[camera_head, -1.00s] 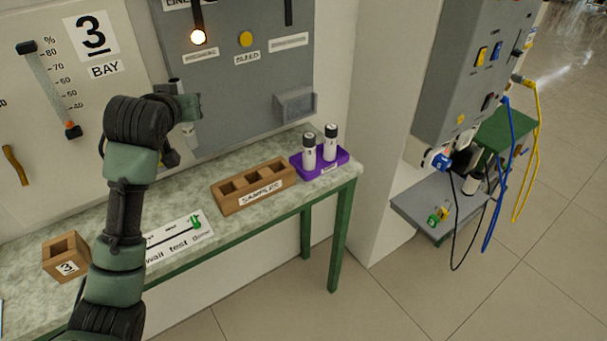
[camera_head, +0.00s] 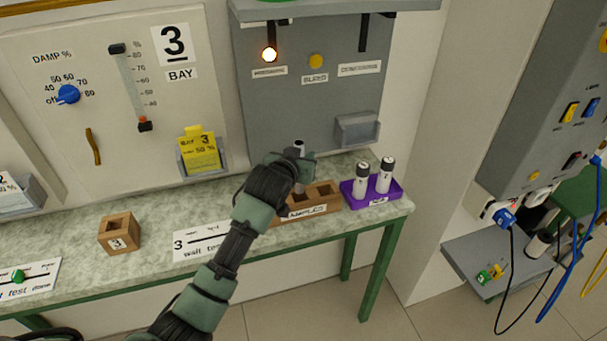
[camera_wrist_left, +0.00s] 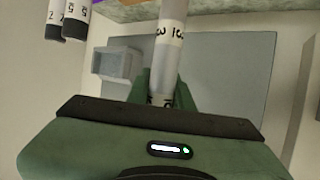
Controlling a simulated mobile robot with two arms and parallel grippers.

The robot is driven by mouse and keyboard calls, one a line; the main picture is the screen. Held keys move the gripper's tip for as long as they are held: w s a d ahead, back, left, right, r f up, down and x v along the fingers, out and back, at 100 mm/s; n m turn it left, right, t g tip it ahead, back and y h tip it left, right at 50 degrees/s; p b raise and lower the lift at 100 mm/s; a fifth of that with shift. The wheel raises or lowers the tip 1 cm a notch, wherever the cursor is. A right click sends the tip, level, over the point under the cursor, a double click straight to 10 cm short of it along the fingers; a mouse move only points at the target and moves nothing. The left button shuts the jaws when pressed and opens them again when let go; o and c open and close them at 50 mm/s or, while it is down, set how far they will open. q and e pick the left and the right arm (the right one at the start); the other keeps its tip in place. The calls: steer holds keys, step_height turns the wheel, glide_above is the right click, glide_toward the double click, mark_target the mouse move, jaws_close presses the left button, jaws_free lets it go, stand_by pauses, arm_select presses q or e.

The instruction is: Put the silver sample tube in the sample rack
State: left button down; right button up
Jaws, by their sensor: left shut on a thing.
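My left gripper (camera_head: 301,166) is shut on the silver sample tube (camera_head: 299,188), which stands about upright. The tube's dark-rimmed top shows above the fingers. In the left wrist view the tube (camera_wrist_left: 171,62) is a pale silver cylinder with a white band marked 3, between the fingers (camera_wrist_left: 163,98). The wooden sample rack (camera_head: 318,208), labelled SAMPLES, is on the bench below the gripper. The tube's lower end is at the rack's left part; my arm hides part of the rack, and I cannot tell whether the tube is inside a hole.
A purple tray (camera_head: 374,201) right of the rack holds two white tubes with dark caps (camera_head: 361,182). A small wooden block marked 3 (camera_head: 119,234) and a wait test card (camera_head: 196,243) lie left on the bench. The grey panel with a small bin (camera_head: 357,130) stands behind.

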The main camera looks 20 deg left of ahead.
arm_select(q)
steer(key=shift+f+p, duration=0.3)
steer(key=shift+f, duration=3)
steer(key=shift+f, duration=0.15)
steer(key=c, duration=1.2)
jaws_free()
steer(key=shift+c, duration=0.2)
steer(key=shift+r, duration=0.3)
steer(key=b+v, duration=0.1)
steer(key=v, duration=1.1)
steer(key=shift+f, duration=0.1)
